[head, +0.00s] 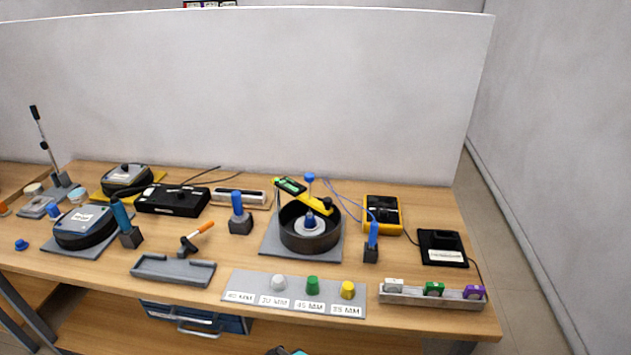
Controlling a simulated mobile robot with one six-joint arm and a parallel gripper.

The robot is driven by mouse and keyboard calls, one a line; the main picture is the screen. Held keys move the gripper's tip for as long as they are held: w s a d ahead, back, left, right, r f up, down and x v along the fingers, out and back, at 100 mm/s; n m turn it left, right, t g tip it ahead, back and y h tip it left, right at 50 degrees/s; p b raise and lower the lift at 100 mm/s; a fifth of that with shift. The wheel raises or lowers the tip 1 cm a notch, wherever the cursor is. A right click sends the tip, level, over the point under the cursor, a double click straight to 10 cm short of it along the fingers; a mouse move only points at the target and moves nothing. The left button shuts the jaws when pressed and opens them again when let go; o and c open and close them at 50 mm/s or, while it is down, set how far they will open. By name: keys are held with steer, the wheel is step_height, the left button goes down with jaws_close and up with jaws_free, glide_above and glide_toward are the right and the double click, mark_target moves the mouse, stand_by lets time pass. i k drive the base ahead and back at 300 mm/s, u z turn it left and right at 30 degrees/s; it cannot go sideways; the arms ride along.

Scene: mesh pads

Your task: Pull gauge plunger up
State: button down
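A gauge with a yellow bar (316,201) and a small green display (290,185) lies across the top of a round black bowl (309,243). Its plunger appears to be the thin upright rod with a blue knob (309,176) above the bar. A blue and white cone-like part (309,221) shows inside the bowl. Only a small dark and teal piece, seemingly the tip of my gripper (285,351), shows at the bottom edge. It is far in front of the gauge, apart from it. Its fingers cannot be made out.
The bowl stands on a grey pad (273,246). Blue-handled tools stand left (239,215) and right (371,240) of it. A yellow meter (382,214) with cables is behind right. A grey plate with coloured knobs (245,286) lies in front. A pale wall (260,90) rises behind.

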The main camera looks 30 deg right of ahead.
mark_target(309, 177)
steer(key=z, duration=0.6)
steer(key=k, duration=1)
steer(key=u, duration=0.05)
steer(key=i, duration=0.95)
steer(key=z, duration=0.05)
